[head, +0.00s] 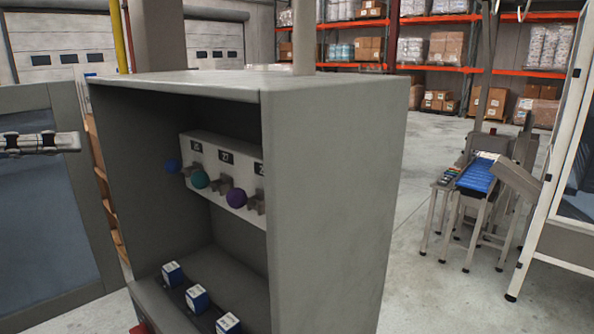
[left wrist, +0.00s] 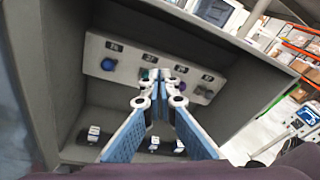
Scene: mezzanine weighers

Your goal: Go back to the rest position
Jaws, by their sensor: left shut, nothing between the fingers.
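My left gripper (head: 70,142) comes in from the left edge in the head view, in front of the cabinet's open door. In the left wrist view its two blue-padded fingers (left wrist: 160,76) meet at the tips, with nothing between them. There the fingers overlap the view of the grey cabinet (left wrist: 45,75), whose inside lies beyond them. In the head view the cabinet (head: 335,190) stands to the right of the gripper, with a visible gap between them. My right gripper is in neither view.
Inside the cabinet, a numbered white panel (head: 212,150) carries a blue ball (head: 172,166), a teal ball (head: 201,179) and a purple ball (head: 237,198). Small blue-and-white boxes (head: 197,298) stand below. The open door (head: 45,205) is at left. Clear floor lies right of the cabinet.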

